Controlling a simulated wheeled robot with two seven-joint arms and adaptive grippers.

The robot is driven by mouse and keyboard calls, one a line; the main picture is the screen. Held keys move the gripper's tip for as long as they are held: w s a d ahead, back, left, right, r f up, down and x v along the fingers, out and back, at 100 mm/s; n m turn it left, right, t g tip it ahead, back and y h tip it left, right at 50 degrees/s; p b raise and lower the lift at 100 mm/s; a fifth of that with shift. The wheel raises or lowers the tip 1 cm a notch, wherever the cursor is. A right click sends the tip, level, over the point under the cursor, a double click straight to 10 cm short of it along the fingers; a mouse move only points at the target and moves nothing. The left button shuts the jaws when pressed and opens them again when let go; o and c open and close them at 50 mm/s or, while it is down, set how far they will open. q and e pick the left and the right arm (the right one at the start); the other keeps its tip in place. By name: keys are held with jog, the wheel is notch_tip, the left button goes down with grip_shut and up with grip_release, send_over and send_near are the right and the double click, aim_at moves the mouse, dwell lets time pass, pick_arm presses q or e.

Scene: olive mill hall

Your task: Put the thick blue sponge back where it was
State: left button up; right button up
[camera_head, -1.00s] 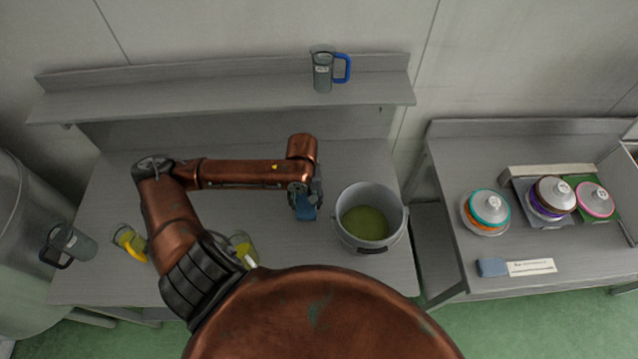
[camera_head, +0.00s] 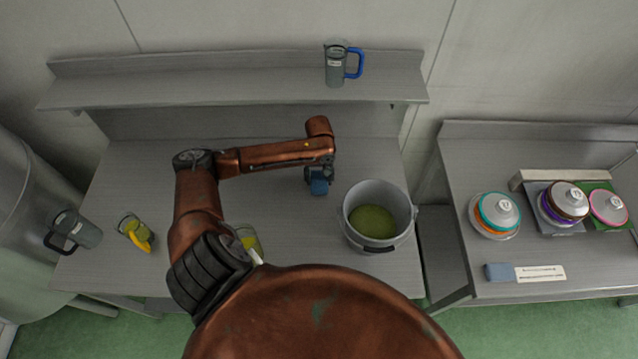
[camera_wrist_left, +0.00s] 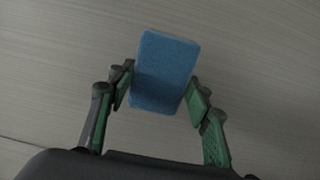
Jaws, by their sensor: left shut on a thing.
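The thick blue sponge (camera_head: 319,187) is held in my left gripper (camera_head: 319,175), above the grey steel table, left of the pail. In the left wrist view the sponge (camera_wrist_left: 165,72) sits tilted between the two fingers of my left gripper (camera_wrist_left: 160,88), which are shut on it. Bare grey steel lies behind it there. I cannot tell how high above the table it is. A second blue sponge (camera_head: 498,272) lies on the right table beside a white label (camera_head: 540,273). My right gripper is not in view.
A grey pail (camera_head: 351,228) with green contents stands right of my left gripper. Two jugs with yellow-green contents (camera_head: 135,232) (camera_head: 249,240) stand on the table. A blue-handled jug (camera_head: 335,66) is on the shelf (camera_head: 220,88). Lidded stacks (camera_head: 497,212) stand on the right table.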

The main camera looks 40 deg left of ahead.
aim_at(319, 179)
pick_arm(q)
notch_tip(319, 179, down, 3)
jog(key=shift+s+r, duration=0.1)
jog(key=shift+r, duration=0.1)
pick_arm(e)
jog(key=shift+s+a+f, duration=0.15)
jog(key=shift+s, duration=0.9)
pick_arm(q)
jog(key=shift+f, duration=0.1)
jog(key=o, duration=1.1)
jog(key=shift+f, duration=0.1)
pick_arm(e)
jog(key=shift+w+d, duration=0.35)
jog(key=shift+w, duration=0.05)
